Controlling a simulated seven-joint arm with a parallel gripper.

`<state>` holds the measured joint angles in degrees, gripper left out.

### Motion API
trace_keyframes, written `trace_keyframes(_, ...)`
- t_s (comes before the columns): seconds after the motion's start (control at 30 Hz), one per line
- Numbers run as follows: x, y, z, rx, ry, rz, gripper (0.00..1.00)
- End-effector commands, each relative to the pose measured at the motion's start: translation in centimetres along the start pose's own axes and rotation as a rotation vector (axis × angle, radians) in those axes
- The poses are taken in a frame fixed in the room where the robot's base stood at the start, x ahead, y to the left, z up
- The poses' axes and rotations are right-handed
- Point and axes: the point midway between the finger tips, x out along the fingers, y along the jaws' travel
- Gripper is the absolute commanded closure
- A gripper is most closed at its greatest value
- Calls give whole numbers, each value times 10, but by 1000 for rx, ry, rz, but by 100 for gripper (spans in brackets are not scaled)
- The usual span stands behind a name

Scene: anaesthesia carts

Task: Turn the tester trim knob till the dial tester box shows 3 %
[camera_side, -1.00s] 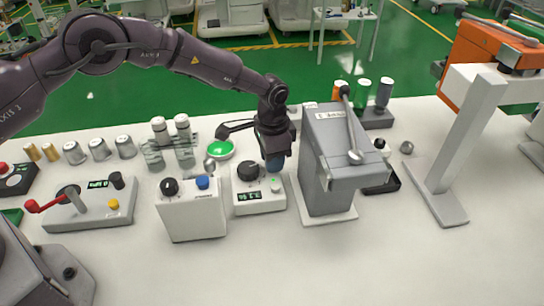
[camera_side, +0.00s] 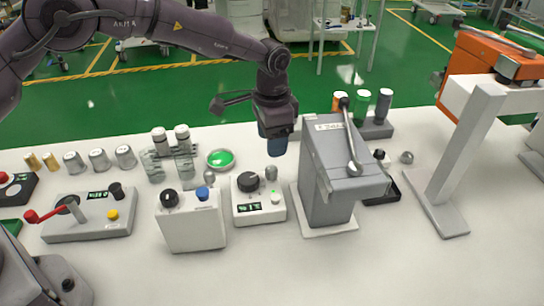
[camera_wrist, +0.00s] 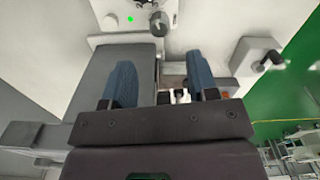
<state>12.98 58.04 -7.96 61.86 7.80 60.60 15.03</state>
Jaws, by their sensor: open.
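The white dial tester box (camera_side: 258,208) stands mid-table, with a black dial knob (camera_side: 248,181) on top, a small display whose digits I cannot read, and a green light. A grey rounded knob (camera_side: 271,172) stands at its back right corner; it also shows at the top of the wrist view (camera_wrist: 159,24). I cannot tell for certain which of the two is the trim knob. My gripper (camera_side: 277,153) hangs above and behind that grey knob, clear of it. Its two blue fingers (camera_wrist: 158,62) are apart with nothing between them.
A tall grey lever press (camera_side: 325,170) stands close on the right. A white box with black and blue knobs (camera_side: 191,220) stands close on the left. The table front is clear.

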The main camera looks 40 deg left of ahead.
Motion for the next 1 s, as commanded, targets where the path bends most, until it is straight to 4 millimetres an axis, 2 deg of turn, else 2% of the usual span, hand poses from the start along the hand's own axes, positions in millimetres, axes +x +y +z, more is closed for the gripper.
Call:
trace_keyframes(0.1, -22, 0, -1, 0, 4, -1, 46)
trace_keyframes(0.33, -40, 0, 0, 0, 0, 1, 46)
trace_keyframes(0.87, -41, 0, -2, -23, 10, 0, 46)
trace_keyframes(1.0, -22, 10, 19, -60, -41, 22, 46)
